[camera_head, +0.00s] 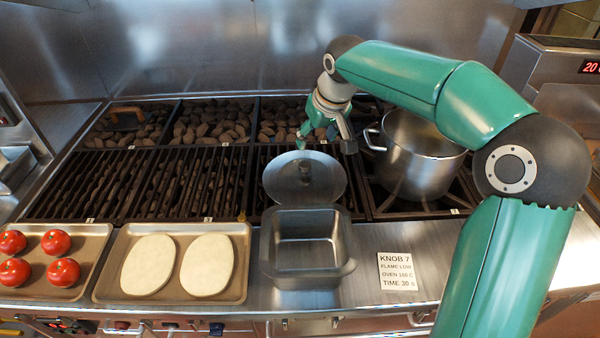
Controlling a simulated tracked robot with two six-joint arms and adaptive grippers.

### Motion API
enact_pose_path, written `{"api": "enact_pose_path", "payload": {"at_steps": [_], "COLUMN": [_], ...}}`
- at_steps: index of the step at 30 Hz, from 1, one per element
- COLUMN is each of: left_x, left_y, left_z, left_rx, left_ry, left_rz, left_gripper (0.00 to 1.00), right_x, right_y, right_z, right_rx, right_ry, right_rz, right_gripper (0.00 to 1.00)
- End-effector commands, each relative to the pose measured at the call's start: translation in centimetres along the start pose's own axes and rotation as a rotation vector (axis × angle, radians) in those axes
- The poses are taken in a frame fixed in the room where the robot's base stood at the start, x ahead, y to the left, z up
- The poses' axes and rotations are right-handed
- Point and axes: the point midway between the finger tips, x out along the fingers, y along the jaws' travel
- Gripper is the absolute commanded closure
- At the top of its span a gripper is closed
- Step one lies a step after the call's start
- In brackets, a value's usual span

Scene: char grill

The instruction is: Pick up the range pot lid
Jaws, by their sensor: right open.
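The range pot lid (328,181) is a round grey metal disc with a dark knob (305,170) at its middle. It is just behind a square steel pan, over the front of the grill; I cannot tell whether it lies flat or leans. My right gripper (324,143) is open and empty, behind and slightly right of the lid in the picture, apart from the knob. The pot (418,167) stands uncovered on the range to the right, partly behind my right arm. My left gripper is out of view.
The square steel pan (306,276) stands on the front counter. Left of it are a tray (243,240) with two flat dough pieces and a tray (92,234) of tomatoes. A text card (397,271) lies right of the pan. The grill grates (140,185) at left are clear.

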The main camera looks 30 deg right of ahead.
Motion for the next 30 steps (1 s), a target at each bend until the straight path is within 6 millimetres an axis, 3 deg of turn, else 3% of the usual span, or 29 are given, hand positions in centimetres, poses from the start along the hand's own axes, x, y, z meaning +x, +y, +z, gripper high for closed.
{"api": "enact_pose_path", "payload": {"at_steps": [6, 12, 20, 30], "left_x": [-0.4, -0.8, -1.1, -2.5], "left_y": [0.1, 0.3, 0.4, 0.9], "left_z": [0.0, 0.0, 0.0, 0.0], "left_rx": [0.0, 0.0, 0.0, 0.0], "left_ry": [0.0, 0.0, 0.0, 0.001], "left_rz": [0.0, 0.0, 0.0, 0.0], "left_gripper": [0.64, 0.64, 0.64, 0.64], "right_x": [4.9, 8.3, 9.9, 14.2], "right_y": [-0.1, 0.1, 0.2, 0.1], "right_z": [0.1, 0.0, 0.1, 0.1], "right_rx": [-0.001, 0.001, 0.005, 0.006], "right_ry": [-0.007, -0.004, -0.003, -0.004], "right_rz": [0.0, 0.001, 0.002, 0.002], "right_gripper": [0.37, 0.37, 0.37, 0.37]}}
